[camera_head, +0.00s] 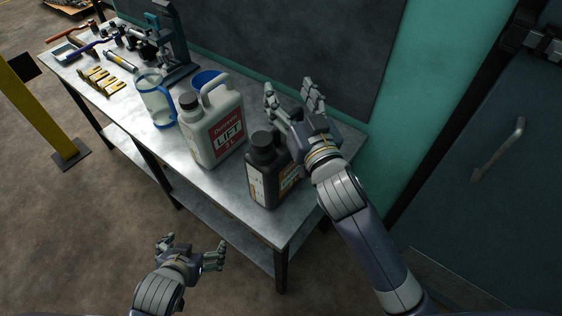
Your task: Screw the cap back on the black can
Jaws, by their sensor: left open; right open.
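The black can (265,187) stands upright near the front right end of the metal workbench, with an orange and white label. A black cap (262,142) sits on top of its neck; I cannot tell how tightly it is seated. My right gripper (291,97) is open, with its fingers spread and pointing away, just behind and above the can. Its hand and wrist hide part of the can's right side. My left gripper (193,243) is open and empty, low in front of the bench, apart from the can.
A white jug (222,133) with a red label and dark cap stands left of the black can. A clear pitcher (157,100), a blue container (207,78), brass pieces (101,79) and tools occupy the bench further left. A dark board (300,40) rises behind.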

